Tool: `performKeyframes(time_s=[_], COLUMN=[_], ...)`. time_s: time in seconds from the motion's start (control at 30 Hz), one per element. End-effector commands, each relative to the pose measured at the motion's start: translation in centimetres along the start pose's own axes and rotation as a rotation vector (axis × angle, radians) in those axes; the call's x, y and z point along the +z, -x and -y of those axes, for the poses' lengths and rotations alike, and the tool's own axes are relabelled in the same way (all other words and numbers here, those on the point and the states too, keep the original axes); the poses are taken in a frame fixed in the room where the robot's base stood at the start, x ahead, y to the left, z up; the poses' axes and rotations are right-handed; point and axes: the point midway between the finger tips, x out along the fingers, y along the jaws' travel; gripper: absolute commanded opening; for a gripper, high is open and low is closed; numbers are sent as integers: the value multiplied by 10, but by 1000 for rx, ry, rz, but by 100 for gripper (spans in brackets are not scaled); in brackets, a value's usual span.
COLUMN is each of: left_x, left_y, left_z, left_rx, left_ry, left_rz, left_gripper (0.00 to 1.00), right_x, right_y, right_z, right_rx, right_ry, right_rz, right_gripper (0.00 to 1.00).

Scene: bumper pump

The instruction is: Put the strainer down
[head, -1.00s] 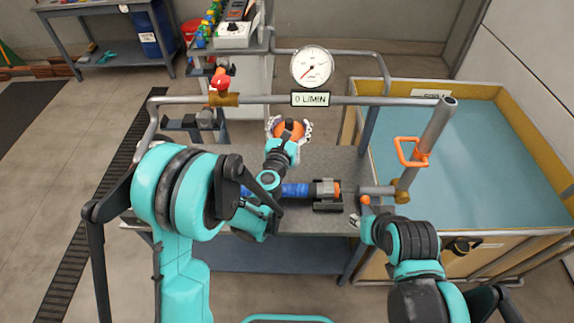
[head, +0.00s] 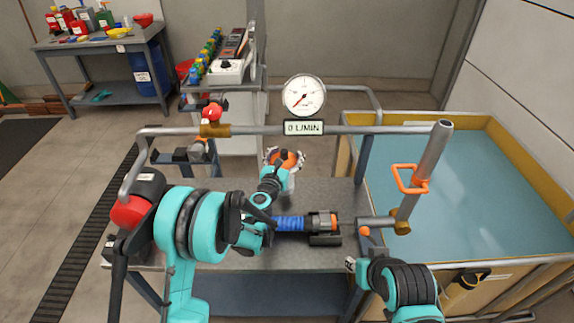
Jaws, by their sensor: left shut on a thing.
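My left gripper (head: 284,158) is shut on an orange, rounded thing (head: 287,160), which I take to be the strainer. Its pale fingers lie on either side of it and cover part of it. In the head view it shows below the gauge, near the back edge of the grey bench (head: 325,192). I cannot tell how high above the bench it is. My right arm is at the lower right, by the bench's front right corner. Its fingers do not show clearly, only a small pale part (head: 351,264).
A blue and black pump part (head: 290,223) lies on the bench under my left arm. A pipe with a gauge (head: 304,95) reading 0 L/MIN crosses behind. A water tank (head: 470,190) and an orange-handled valve (head: 411,180) stand right. A red and black part (head: 137,203) is left.

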Motion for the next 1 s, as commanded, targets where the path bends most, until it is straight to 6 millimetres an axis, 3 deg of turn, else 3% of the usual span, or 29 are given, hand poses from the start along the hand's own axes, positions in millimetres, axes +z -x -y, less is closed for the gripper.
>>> performKeyframes(time_s=[0.27,0.63,0.67,0.73,1.0], left_x=[-39,-41,-41,-41,-41], left_y=[0,0,0,0,0], left_z=[0,0,0,0,0], left_rx=[0,0,0,0,0], left_ry=[0,0,0,0,0], left_rz=[0,0,0,0,0], left_gripper=[19,19,82,100,100], right_x=[13,11,11,12,12], right_y=[-18,-16,-16,-16,-16], right_z=[0,0,0,0,0], right_rx=[0,0,0,0,0], right_ry=[0,0,0,0,0], right_rz=[0,0,0,0,0], right_gripper=[33,33,33,33,33])
